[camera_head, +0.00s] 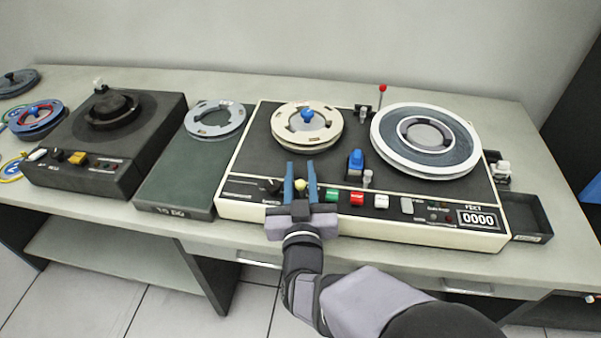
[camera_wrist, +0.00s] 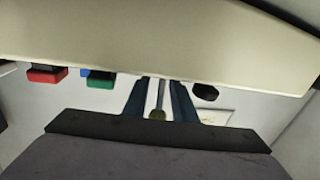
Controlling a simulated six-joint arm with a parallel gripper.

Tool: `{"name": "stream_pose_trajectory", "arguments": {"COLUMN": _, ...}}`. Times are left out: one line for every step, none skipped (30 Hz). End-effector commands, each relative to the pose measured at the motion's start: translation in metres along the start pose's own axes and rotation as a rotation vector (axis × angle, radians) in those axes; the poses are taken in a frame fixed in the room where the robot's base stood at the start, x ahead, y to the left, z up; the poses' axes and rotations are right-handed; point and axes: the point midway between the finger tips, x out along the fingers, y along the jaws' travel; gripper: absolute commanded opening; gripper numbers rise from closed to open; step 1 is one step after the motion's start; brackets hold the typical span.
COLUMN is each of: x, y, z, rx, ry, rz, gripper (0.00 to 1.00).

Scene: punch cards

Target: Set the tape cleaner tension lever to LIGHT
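The cream machine (camera_head: 365,231) with two reels stands mid-table. A small lever with a pale yellow ball knob (camera_head: 300,185) is at its front edge. My gripper (camera_head: 301,181) is around this knob, one blue finger on each side. In the wrist view the thin lever with its dull yellow ball (camera_wrist: 157,115) stands between the two fingers (camera_wrist: 158,100), with a gap visible on both sides. The gripper looks open and not clamped on it. I cannot read any LIGHT marking or tell the lever's setting.
Left of the lever is a black knob (camera_head: 272,186); right are a green button (camera_head: 331,196), a red button (camera_head: 357,199) and a white button (camera_head: 381,201). A red-tipped lever (camera_head: 382,88) rises behind. A dark green case (camera_head: 178,170) lies to the left, a black tray (camera_head: 526,213) right.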

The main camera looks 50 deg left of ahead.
Motion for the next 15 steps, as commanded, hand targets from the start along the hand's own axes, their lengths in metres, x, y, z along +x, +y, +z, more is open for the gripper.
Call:
{"name": "stream_pose_trajectory", "arguments": {"x": 0.0001, "y": 0.0000, "z": 0.0002, "rx": 0.000, "ry": 0.000, "rz": 0.000, "gripper": 0.24}}
{"name": "stream_pose_trajectory", "arguments": {"x": 0.0000, "y": 0.0000, "z": 0.0002, "rx": 0.000, "ry": 0.000, "rz": 0.000, "gripper": 0.24}}
{"name": "stream_pose_trajectory", "arguments": {"x": 0.0000, "y": 0.0001, "z": 0.0002, "rx": 0.000, "ry": 0.000, "rz": 0.000, "gripper": 0.24}}
{"name": "stream_pose_trajectory", "arguments": {"x": -0.0001, "y": 0.0000, "z": 0.0001, "rx": 0.000, "ry": 0.000, "rz": 0.000, "gripper": 0.24}}
{"name": "stream_pose_trajectory", "arguments": {"x": -0.0001, "y": 0.0000, "z": 0.0001, "rx": 0.000, "ry": 0.000, "rz": 0.000, "gripper": 0.20}}
{"name": "stream_pose_trajectory", "arguments": {"x": -0.0001, "y": 0.0001, "z": 0.0001, "rx": 0.000, "ry": 0.000, "rz": 0.000, "gripper": 0.10}}
{"name": "stream_pose_trajectory", "arguments": {"x": -0.0002, "y": 0.0000, "z": 0.0001, "rx": 0.000, "ry": 0.000, "rz": 0.000, "gripper": 0.03}}
{"name": "stream_pose_trajectory", "arguments": {"x": -0.0002, "y": 0.0000, "z": 0.0001, "rx": 0.000, "ry": 0.000, "rz": 0.000, "gripper": 0.00}}
{"name": "stream_pose_trajectory", "arguments": {"x": -0.0002, "y": 0.0000, "z": -0.0001, "rx": 0.000, "ry": 0.001, "rz": 0.000, "gripper": 0.00}}
{"name": "stream_pose_trajectory", "arguments": {"x": -0.0001, "y": 0.0000, "z": -0.0003, "rx": 0.000, "ry": 0.001, "rz": 0.000, "gripper": 0.00}}
{"name": "stream_pose_trajectory", "arguments": {"x": -0.0001, "y": -0.0001, "z": -0.0006, "rx": 0.000, "ry": 0.002, "rz": 0.000, "gripper": 0.00}}
{"name": "stream_pose_trajectory", "arguments": {"x": -0.0001, "y": -0.0001, "z": -0.0009, "rx": 0.000, "ry": 0.002, "rz": 0.000, "gripper": 0.00}}
{"name": "stream_pose_trajectory", "arguments": {"x": 0.0000, "y": -0.0001, "z": -0.0011, "rx": 0.000, "ry": 0.003, "rz": 0.000, "gripper": 0.00}}
{"name": "stream_pose_trajectory", "arguments": {"x": 0.0000, "y": -0.0001, "z": -0.0014, "rx": 0.001, "ry": 0.003, "rz": 0.000, "gripper": 0.00}}
{"name": "stream_pose_trajectory", "arguments": {"x": 0.0002, "y": 0.0000, "z": -0.0021, "rx": 0.001, "ry": 0.002, "rz": 0.000, "gripper": 0.00}}
